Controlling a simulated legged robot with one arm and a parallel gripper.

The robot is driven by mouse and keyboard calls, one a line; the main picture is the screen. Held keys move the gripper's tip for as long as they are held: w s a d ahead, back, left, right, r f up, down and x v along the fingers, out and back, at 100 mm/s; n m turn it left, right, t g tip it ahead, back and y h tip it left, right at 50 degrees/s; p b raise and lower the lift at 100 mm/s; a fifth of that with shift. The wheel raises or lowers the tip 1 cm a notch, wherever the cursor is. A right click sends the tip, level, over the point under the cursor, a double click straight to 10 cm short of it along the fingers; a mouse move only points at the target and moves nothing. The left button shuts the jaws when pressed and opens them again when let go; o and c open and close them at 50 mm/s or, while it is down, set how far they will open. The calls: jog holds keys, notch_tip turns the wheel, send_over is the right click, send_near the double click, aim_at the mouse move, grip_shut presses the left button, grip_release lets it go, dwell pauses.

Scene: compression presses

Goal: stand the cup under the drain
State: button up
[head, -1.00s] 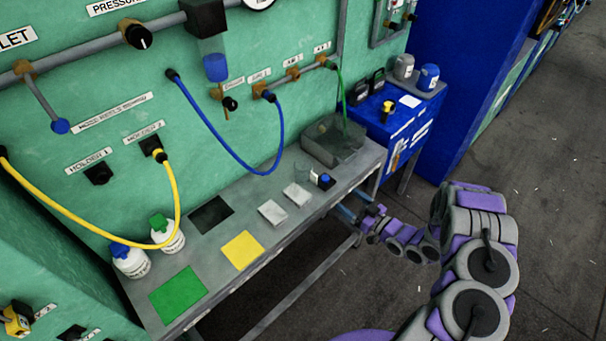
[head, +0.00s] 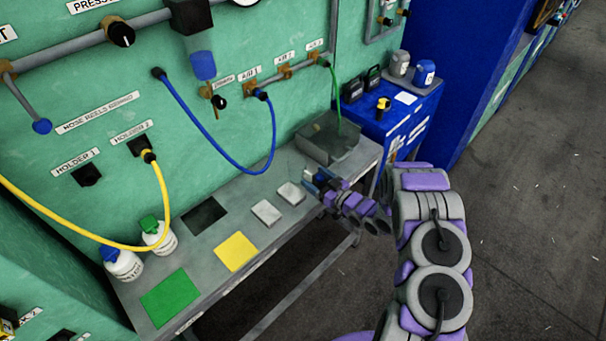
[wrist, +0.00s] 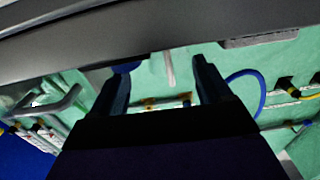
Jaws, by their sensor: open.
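A small see-through cup (head: 299,172) stands on the bench (head: 215,270), behind the two pale pads; its outline is very faint. My gripper (head: 314,181) is at the bench's front edge, just right of the pads and close to the cup. In the wrist view my gripper (wrist: 160,82) shows two dark fingers spread apart, with no cup discernible between them. The drain valve (head: 219,102) hangs on the green wall under the blue filter bowl (head: 202,65), left of and above my gripper.
A grey open bin (head: 330,143) stands on the bench right of the cup. Two white bottles (head: 123,263) stand at the left. A blue cabinet (head: 405,125) is at the right.

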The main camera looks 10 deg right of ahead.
aim_at(309, 175)
jog(key=a, duration=0.1)
jog(key=w+a, duration=0.2)
jog(key=a, duration=0.1)
jog(key=shift+d+r, duration=0.1)
jog(key=shift+d, duration=0.4)
jog(key=shift+c, duration=0.3)
jog(key=shift+d, duration=0.5)
jog(key=shift+c, duration=2.2)
jog(key=shift+a, duration=0.75)
jog(key=c, duration=0.6)
jog(key=shift+d, duration=0.2)
jog(key=c, duration=0.3)
jog(key=shift+d, duration=0.4)
grip_shut()
